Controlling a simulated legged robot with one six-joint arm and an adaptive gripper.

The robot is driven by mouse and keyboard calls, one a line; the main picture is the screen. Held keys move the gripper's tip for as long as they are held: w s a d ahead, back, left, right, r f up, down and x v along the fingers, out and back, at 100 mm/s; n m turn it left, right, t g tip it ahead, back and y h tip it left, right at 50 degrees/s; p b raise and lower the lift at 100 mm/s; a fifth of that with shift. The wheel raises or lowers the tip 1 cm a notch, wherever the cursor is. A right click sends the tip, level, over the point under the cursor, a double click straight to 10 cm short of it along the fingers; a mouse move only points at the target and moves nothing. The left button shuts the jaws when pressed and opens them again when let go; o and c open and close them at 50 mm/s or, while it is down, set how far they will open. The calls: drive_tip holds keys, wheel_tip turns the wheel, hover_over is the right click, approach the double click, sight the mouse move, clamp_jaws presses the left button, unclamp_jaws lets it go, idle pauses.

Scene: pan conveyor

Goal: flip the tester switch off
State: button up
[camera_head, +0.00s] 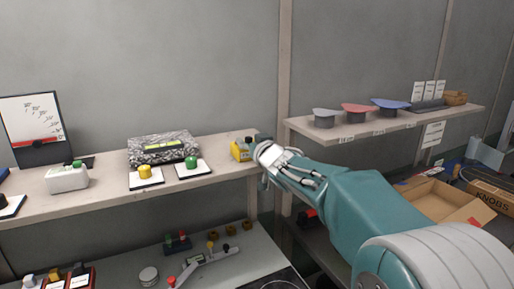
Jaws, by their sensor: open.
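My gripper (265,152) is at the right end of the left shelf, beside a small yellow device (240,152) with a dark top. The gripper's wrist hides part of the jaws, and I see nothing held in them. I cannot tell whether it touches the yellow device. A speckled grey box (163,148) with a lit yellow-green display stands farther left on the shelf. I cannot tell which of these is the tester, and no switch lever can be made out.
A yellow knob (145,172) and a green knob (191,162) sit on white plates. A white box (67,178) stands left of them. The right shelf (380,126) holds grey, red and blue pan-like items. Below are a lower bench (225,272) and an open cardboard box (443,204).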

drive_tip(key=v, duration=1.1)
drive_tip(key=shift+a+f, duration=0.1)
drive_tip(key=shift+a, duration=0.05)
drive_tip(key=s+d+f+m+g+h, duration=0.3)
drive_tip(key=s+d+f+h, duration=0.15)
drive_tip(key=s, duration=0.55)
drive_tip(key=s+d+f+m+g+h, duration=0.2)
drive_tip(key=s+d+f+g+h, duration=0.15)
drive_tip(key=s+d+f, duration=0.4)
drive_tip(key=s+a+f+g, duration=0.1)
drive_tip(key=s+f+g, duration=0.1)
drive_tip(key=s, duration=0.4)
drive_tip(key=s+a+f+g+y, duration=0.1)
drive_tip(key=s+a+f+g, duration=0.1)
drive_tip(key=s, duration=0.5)
drive_tip(key=shift+s+f, duration=0.3)
drive_tip(key=shift+s, duration=0.05)
drive_tip(key=shift+a+g, duration=0.1)
drive_tip(key=shift+g, duration=0.15)
